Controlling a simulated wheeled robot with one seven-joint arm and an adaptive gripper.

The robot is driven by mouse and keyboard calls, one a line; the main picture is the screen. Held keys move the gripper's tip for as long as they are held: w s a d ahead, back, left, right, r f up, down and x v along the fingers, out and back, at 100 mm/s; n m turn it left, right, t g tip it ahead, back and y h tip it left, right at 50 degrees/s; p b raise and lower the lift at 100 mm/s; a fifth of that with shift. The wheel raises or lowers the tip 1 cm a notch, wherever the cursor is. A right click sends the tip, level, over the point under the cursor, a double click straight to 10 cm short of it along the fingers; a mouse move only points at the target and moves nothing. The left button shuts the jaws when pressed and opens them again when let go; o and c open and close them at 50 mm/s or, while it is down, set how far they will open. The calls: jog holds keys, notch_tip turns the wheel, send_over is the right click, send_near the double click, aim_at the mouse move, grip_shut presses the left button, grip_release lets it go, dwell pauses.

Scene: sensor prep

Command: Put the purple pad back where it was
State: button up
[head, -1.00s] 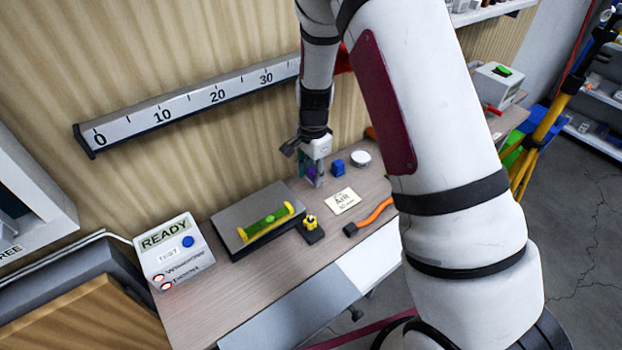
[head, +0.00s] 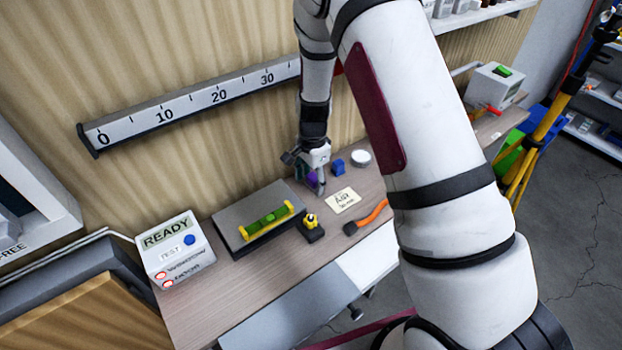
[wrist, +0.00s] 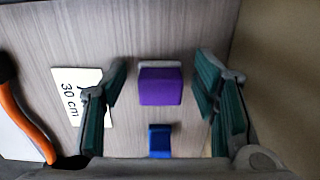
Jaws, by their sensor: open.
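The purple pad (wrist: 160,87) sits between the two spread fingers of my gripper (wrist: 161,78) in the wrist view, with a gap on either side. In the head view the purple pad (head: 312,180) shows partly behind the fingers of my gripper (head: 311,187), low over the wooden bench. The gripper is open and is not closed on the pad. A small blue block (wrist: 160,138) stands apart from the pad, and in the head view this blue block (head: 337,166) is just right of the gripper.
A white disc (head: 360,158), a lettered card (head: 342,201) and an orange-handled tool (head: 372,214) lie right of the gripper. A grey block (head: 233,213) bearing a green-and-yellow level (head: 267,222), and a yellow-and-black item (head: 310,226), stand nearby. A READY box (head: 174,250) is further left.

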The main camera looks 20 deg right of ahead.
aim_at(312, 178)
notch_tip(312, 178, up, 12)
jog(key=s+r+n+t+y, duration=0.1)
jog(key=s+r+n, duration=0.2)
jog(key=s+r, duration=0.35)
jog(key=s+r+n+t, duration=0.1)
jog(key=s+r+n, duration=0.25)
jog(key=r, duration=0.55)
jog(key=s+r+n+t, duration=0.1)
jog(key=s+r+n, duration=0.1)
jog(key=s, duration=0.4)
jog(key=s+r+n+t, duration=0.1)
jog(key=s+r+n, duration=0.1)
jog(key=s, duration=0.4)
jog(key=s+r+n+t+h, duration=0.1)
jog(key=s+r+n, duration=0.1)
jog(key=s+n, duration=0.2)
jog(key=shift+s+d+r+b, duration=0.25)
jog(key=shift+s+r+b, duration=0.15)
jog(key=shift+s, duration=0.5)
